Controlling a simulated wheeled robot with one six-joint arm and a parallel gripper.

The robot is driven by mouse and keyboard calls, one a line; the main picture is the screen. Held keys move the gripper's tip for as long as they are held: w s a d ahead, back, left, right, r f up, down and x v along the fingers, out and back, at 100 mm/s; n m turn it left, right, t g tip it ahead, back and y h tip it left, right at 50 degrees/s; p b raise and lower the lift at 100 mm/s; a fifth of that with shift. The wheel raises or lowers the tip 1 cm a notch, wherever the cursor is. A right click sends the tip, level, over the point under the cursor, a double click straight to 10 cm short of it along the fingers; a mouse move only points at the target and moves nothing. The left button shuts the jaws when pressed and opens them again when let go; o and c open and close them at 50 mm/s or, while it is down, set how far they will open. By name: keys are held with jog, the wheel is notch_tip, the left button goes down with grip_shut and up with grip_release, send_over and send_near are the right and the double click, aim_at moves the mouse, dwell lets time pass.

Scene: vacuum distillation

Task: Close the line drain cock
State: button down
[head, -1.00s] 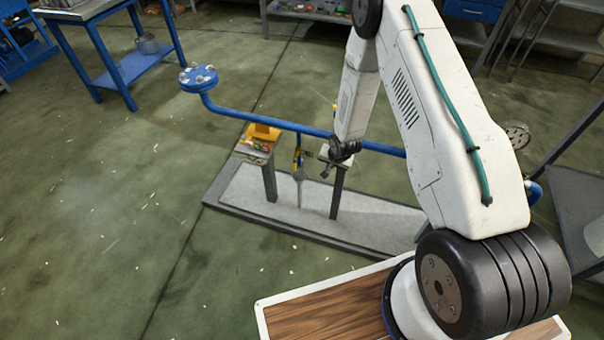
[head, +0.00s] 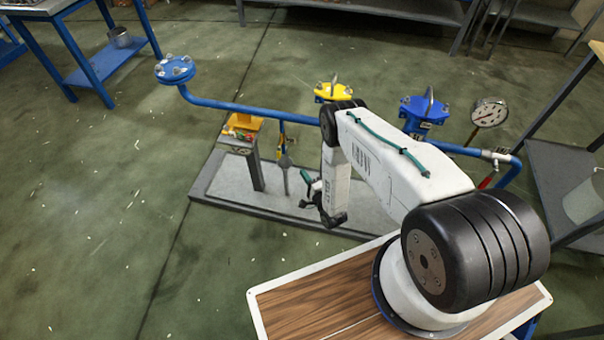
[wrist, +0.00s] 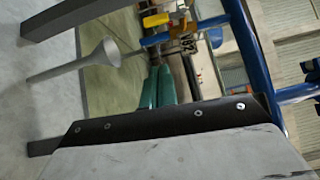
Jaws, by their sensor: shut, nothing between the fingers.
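The line drain cock (head: 281,147) hangs below the blue pipe, small with a yellow handle. In the wrist view its yellow handle (wrist: 157,19) shows near the top, by the blue pipe; the exact handle angle is hard to tell. A grey funnel (head: 286,162) stands under the cock and also shows in the wrist view (wrist: 100,57). My gripper (head: 311,187) is low over the skid, right of the funnel and apart from the cock. Its teal fingers (wrist: 159,86) are shut and empty, pointing toward the cock side.
The blue pipe (head: 240,108) runs above the grey skid (head: 232,186). A post with a yellow piece on top (head: 246,124) stands left of the cock. A yellow valve (head: 334,91), a blue valve (head: 424,110) and a gauge (head: 489,112) are to the right. Green floor at left is clear.

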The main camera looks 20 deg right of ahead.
send_near(279, 152)
jog(key=w+d+f, duration=0.2)
jog(key=w+d, duration=0.2)
jog(key=shift+w+a+f, duration=0.1)
jog(key=shift+w+a, duration=0.55)
jog(key=shift+a, duration=0.25)
jog(key=shift+w+a, duration=0.7)
jog(key=shift+a, duration=0.2)
